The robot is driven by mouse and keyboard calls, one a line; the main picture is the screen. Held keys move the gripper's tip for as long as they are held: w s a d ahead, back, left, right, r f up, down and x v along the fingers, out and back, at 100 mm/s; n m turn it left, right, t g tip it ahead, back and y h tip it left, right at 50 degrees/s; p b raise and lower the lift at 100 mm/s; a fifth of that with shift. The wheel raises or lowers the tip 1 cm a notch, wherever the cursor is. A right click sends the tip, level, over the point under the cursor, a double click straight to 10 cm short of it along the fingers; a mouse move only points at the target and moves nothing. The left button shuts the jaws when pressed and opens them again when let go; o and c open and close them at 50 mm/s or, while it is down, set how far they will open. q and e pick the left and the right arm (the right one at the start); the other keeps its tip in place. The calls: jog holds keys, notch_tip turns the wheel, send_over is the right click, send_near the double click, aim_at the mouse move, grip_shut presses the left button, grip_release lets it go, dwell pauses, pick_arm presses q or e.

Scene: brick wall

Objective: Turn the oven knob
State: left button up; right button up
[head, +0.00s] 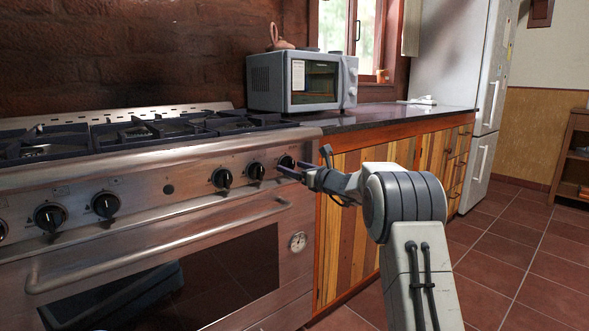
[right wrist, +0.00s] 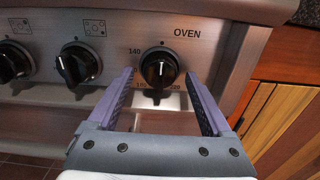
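The oven knob (right wrist: 159,69) is black and round with a grip ridge, under the label OVEN and ringed by numbers. In the head view it is the rightmost knob (head: 287,162) on the steel front panel, partly covered by my gripper. My right gripper (right wrist: 158,88) is open, with one finger to the left of the knob and one to the right. Gaps show between the knob and both fingers in the right wrist view. In the head view the same gripper (head: 292,169) reaches the panel from the right. My left gripper is not in view.
Other black knobs (right wrist: 79,64) line the panel to the left. The oven door handle (head: 160,244) runs below them, with a round dial (head: 298,242) at the lower right. A wooden cabinet (head: 345,215) adjoins the stove, and a microwave (head: 303,81) stands on the counter.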

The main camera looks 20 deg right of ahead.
jog(key=p+v, duration=0.1)
jog(key=v, duration=0.9)
jog(key=shift+s, duration=0.25)
